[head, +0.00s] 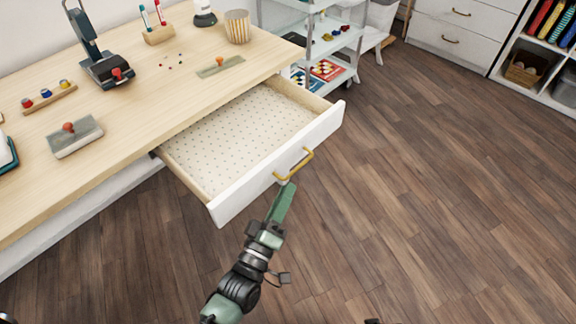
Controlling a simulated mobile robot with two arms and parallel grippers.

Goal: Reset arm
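A drawer (235,135) with a dotted lining stands pulled out from the wooden table, and I see nothing in it. Its white front bears a brass handle (296,166). My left gripper (286,192) reaches up from the bottom, its green fingers ending at or just below the left end of the handle. I see the fingers nearly edge-on, so I cannot tell whether they are open, shut or touching the handle. My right gripper is not in view.
The table (130,135) carries a dark upright device (105,68), a grey block with a red knob (75,137), a striped cup (237,26) and a green strip with a knob (220,66). A white cart (325,45) stands behind. The wood floor (430,200) at right is clear.

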